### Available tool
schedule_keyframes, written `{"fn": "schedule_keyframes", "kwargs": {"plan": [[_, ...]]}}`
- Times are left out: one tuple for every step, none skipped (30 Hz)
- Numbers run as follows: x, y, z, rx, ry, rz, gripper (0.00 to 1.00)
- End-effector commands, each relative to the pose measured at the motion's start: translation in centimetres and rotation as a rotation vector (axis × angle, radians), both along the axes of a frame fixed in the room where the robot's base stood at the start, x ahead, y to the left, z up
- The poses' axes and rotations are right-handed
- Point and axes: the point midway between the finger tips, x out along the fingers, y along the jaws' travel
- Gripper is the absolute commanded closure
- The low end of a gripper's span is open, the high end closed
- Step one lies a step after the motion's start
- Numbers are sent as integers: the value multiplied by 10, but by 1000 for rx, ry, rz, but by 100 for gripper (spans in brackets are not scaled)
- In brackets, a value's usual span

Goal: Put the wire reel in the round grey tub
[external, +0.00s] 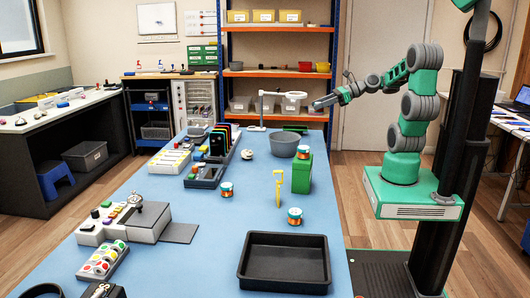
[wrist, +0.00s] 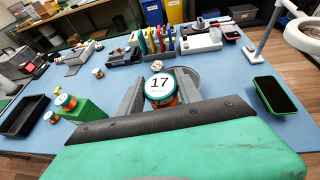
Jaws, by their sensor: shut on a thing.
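A wire reel (wrist: 160,88), orange and teal with a white top marked 17, sits between my two fingers in the wrist view. My gripper (external: 318,104) is shut on it and held in the air above the far end of the blue table. The reel is hard to make out in the external view. The round grey tub (external: 285,146) stands on the table, lower than my gripper and to its left in the external view. In the wrist view, the tub (wrist: 191,77) shows partly behind the reel and the right finger, which hide much of it.
Other reels stand on the table (external: 226,189) (external: 294,217) and on a green box (external: 301,178) beside the tub. A black tray (external: 285,285) lies in front. A phone (wrist: 272,96) and a lamp (external: 263,112) are near the far end.

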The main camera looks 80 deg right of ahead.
Motion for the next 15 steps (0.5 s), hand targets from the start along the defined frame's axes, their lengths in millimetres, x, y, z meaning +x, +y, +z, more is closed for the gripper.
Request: {"fn": "schedule_keyframes", "kwargs": {"plan": [[-3, 9, -5, 5, 0, 35, 98], [-5, 13, -7, 4, 1, 52, 98], [-5, 15, -11, 4, 0, 67, 98], [-5, 16, -14, 4, -1, 74, 98], [-2, 16, -18, 4, 0, 81, 98], [4, 14, -22, 4, 0, 86, 98], [10, 12, -25, 3, -1, 89, 98], [17, 9, -29, 5, 0, 89, 98], [28, 4, -34, 5, 0, 89, 98], [36, 0, -38, 4, 1, 89, 98], [44, -4, -42, 5, 0, 89, 98], [54, -8, -47, 5, 0, 88, 98], [62, -13, -51, 5, 1, 87, 98], [70, -17, -55, 4, 1, 86, 98], [80, -21, -61, 5, 1, 86, 98]]}}
